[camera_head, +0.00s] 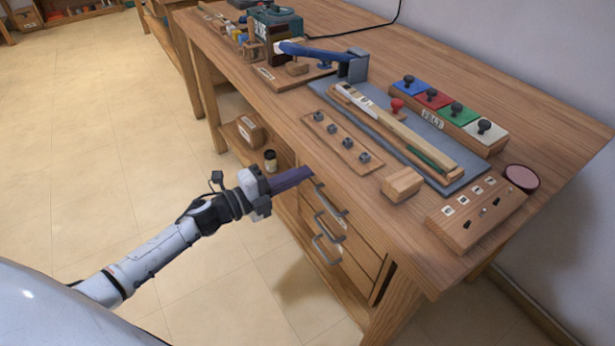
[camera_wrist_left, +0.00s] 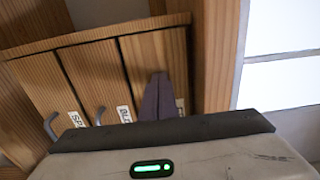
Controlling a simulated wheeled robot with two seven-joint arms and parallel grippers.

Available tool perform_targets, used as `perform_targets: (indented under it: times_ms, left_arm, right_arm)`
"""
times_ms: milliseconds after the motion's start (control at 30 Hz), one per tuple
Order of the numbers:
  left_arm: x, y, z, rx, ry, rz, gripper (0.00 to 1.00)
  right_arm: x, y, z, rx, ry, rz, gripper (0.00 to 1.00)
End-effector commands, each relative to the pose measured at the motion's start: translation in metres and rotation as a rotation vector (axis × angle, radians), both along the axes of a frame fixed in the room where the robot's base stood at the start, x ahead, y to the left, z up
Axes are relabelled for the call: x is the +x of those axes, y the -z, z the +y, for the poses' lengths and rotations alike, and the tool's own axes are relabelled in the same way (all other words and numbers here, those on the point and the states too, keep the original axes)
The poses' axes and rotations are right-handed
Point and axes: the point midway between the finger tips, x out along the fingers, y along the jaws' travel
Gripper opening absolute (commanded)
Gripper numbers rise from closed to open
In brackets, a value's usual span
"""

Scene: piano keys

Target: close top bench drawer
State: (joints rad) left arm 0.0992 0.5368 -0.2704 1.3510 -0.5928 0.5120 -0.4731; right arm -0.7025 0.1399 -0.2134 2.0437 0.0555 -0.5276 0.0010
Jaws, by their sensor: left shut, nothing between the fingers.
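The wooden workbench (camera_head: 400,255) has a stack of drawers in its front, with grey bar handles. The top drawer's front (camera_head: 314,198) is just under the bench top, partly behind my left gripper. My left gripper (camera_head: 309,172) is shut and empty, its dark fingers pointing at the top of the drawer stack. In the left wrist view, the labelled drawer fronts stand side by side, and my shut fingers (camera_wrist_left: 160,78) lie over the rightmost front (camera_wrist_left: 158,50), hiding part of its label. The fronts look about level there. I cannot tell whether the fingertips touch. My right gripper is out of view.
A dark jar (camera_head: 270,160) and a small box (camera_head: 250,131) stand on the lower shelf. The floor left is clear.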

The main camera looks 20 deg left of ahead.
Motion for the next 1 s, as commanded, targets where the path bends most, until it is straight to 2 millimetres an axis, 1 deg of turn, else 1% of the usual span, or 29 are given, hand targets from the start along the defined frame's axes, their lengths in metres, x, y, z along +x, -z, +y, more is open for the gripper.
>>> perform_targets:
  times_ms: [33,333,567,767,1000]
  left_arm:
    - [0.003,-0.002,-0.001,-0.001,-0.005,-0.003,0.0]
    - [0.006,-0.004,-0.004,-0.003,-0.004,-0.006,0.0]
    - [0.002,-0.004,-0.004,-0.003,0.001,-0.006,0.0]
    - [-0.017,-0.003,0.011,-0.002,0.013,-0.002,0.0]
    - [-0.065,-0.001,0.043,0.001,0.017,0.001,0.0]
  right_arm:
    - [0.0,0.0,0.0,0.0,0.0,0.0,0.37]
    - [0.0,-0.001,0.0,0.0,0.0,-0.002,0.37]
    - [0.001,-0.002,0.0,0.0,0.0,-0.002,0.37]
    - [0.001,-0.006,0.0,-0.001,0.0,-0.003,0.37]
    - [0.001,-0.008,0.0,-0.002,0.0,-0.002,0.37]
